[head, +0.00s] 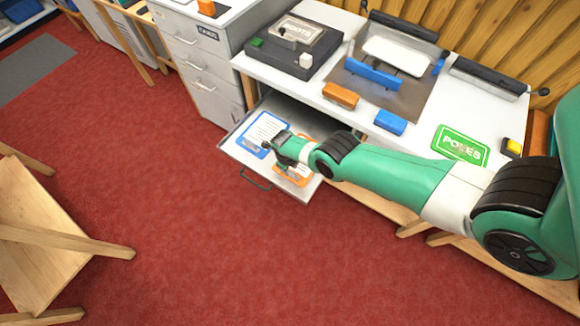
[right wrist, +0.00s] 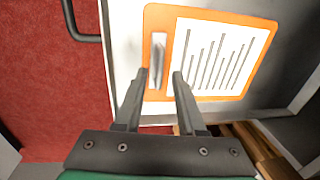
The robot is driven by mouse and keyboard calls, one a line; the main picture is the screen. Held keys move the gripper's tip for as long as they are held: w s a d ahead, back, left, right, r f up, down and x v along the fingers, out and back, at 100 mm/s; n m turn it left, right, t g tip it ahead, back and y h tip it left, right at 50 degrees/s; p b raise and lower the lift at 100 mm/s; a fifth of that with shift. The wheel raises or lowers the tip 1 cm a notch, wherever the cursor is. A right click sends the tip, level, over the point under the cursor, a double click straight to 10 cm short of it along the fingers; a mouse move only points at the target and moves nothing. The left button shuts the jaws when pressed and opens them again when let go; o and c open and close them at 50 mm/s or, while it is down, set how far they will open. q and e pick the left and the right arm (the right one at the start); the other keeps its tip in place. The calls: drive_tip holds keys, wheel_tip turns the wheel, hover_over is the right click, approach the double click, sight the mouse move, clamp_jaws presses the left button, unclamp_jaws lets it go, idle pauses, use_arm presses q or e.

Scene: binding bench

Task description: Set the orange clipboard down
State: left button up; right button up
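The orange clipboard (right wrist: 261,24) with white lined paper lies in the pulled-out drawer (head: 232,150) under the bench. In the head view my right arm covers much of it, and an orange part (head: 303,181) shows below the wrist. My right gripper (head: 272,147) is over the drawer. In the right wrist view its two fingers (right wrist: 158,74) stand apart, either side of the clipboard's metal clip (right wrist: 157,55), with a gap visible between them. The gripper looks open. My left gripper is not in view.
A blue clipboard (head: 252,143) lies beside the orange one in the drawer. The white bench top (head: 412,148) above carries an orange block (head: 341,95), a blue block (head: 390,122) and a green sign (head: 461,146). Red floor is clear in front.

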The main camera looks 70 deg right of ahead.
wheel_tip(320, 180, up, 9)
drive_tip(key=a+p, duration=0.1)
drive_tip(key=p, duration=0.7)
drive_tip(key=shift+w+a+r, duration=0.1)
drive_tip(key=shift+w, duration=0.1)
